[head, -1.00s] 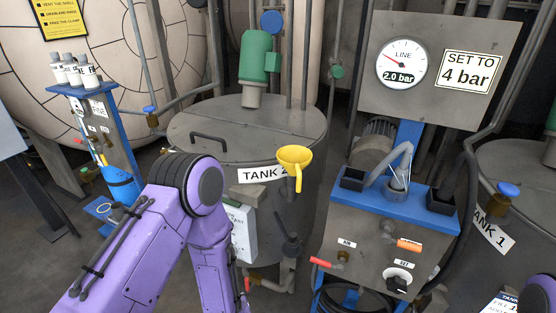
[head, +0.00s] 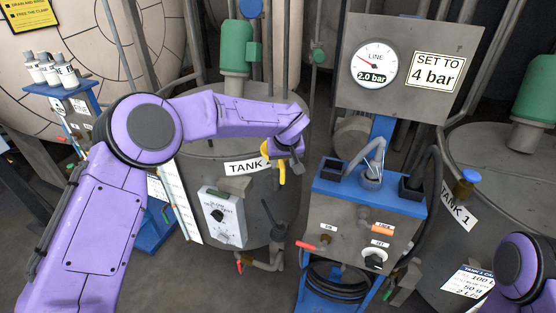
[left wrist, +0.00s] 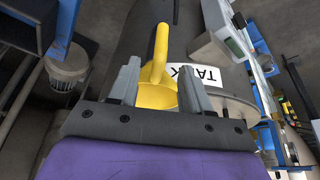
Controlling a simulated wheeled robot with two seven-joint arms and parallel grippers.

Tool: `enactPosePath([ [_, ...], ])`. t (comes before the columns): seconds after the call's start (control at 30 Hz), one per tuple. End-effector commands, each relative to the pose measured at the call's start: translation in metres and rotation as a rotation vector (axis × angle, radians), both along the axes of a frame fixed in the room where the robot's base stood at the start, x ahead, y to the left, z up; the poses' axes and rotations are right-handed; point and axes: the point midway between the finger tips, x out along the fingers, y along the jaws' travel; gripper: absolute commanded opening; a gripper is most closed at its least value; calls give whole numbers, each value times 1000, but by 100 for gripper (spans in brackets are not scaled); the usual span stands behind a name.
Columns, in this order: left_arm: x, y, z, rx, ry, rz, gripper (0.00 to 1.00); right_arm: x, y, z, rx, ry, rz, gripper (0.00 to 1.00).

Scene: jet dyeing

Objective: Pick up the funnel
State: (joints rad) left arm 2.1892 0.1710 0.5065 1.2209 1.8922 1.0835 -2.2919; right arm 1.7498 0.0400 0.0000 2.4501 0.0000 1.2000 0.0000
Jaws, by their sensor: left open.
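The yellow funnel (head: 282,173) is at the front of the tank lettered TANK (head: 207,166), its spout pointing down. My left gripper (head: 296,152) is over it in the head view and hides much of its cone. In the left wrist view my left gripper (left wrist: 158,74) is open, one finger on each side of the funnel (left wrist: 154,94). The cone lies between the fingers and the spout extends past their tips. I cannot tell whether either finger touches it. My right gripper is out of view; only part of that arm shows at the lower right.
A blue and grey control stand (head: 352,222) with a hose and knobs is just right of the tank. A gauge panel (head: 405,68) stands behind it. A grey box with a dial (head: 222,217) is on the tank's front. White bottles (head: 48,70) stand at far left.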

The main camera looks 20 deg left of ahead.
Motion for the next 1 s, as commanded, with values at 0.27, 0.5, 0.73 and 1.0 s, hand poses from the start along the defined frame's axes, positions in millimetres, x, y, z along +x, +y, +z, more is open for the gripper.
enactPosePath([
  [0.27, 13, 6, -39, 2, 2, 1, 48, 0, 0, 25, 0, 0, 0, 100],
  [0.5, 18, 8, -55, 0, -1, 1, 48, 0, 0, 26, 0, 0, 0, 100],
  [0.73, 18, 8, -55, 0, -1, 1, 2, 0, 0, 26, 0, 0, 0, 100],
  [1.0, 18, 8, -54, 0, -1, 2, 0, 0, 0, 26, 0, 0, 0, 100],
])
